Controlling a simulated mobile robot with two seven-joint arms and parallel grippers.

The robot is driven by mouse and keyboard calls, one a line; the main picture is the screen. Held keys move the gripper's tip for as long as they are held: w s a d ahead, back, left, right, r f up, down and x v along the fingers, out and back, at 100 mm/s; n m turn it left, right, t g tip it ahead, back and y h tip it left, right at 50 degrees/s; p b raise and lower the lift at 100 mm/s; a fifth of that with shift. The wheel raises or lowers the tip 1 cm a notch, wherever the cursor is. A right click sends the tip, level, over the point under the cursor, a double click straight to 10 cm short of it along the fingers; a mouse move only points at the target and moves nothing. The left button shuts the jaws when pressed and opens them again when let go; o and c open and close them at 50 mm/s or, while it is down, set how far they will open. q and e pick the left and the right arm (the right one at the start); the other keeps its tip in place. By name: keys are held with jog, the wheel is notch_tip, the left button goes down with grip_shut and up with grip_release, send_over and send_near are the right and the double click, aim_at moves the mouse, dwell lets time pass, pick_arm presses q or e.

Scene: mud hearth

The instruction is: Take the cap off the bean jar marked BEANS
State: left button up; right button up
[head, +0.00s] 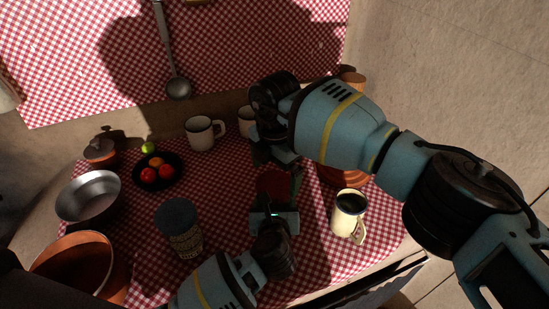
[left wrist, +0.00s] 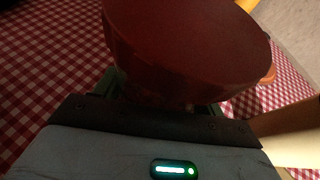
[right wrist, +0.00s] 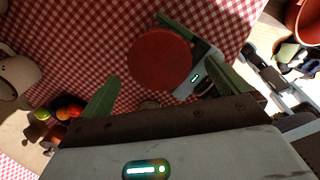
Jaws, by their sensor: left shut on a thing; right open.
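A jar with a wide round dark-red cap (head: 273,183) stands mid-table; the cap also shows large in the left wrist view (left wrist: 188,45). No lettering is visible, and its body is mostly hidden under the cap. My left gripper (head: 276,203) is shut on the jar below the cap, from the front. My right gripper (head: 274,160) is open and empty above the jar. In the right wrist view the red cap (right wrist: 160,59) lies beyond and between my open right fingers, apart from them.
A patterned jar with a dark blue lid (head: 176,215) stands left of my left gripper. A cream mug (head: 349,218) stands to the right. White mugs (head: 200,134), a dark fruit plate (head: 174,180), a metal bowl (head: 88,195) and a clay pot (head: 75,262) surround the checked cloth.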

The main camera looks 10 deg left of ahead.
jog(key=shift+f, duration=1.5)
jog(key=c, duration=1.1)
jog(key=n, duration=0.9)
jog(key=shift+n, duration=0.3)
jog(key=n, duration=0.4)
jog(key=shift+n, duration=0.4)
jog(key=n, duration=0.6)
jog(key=shift+r, duration=0.1)
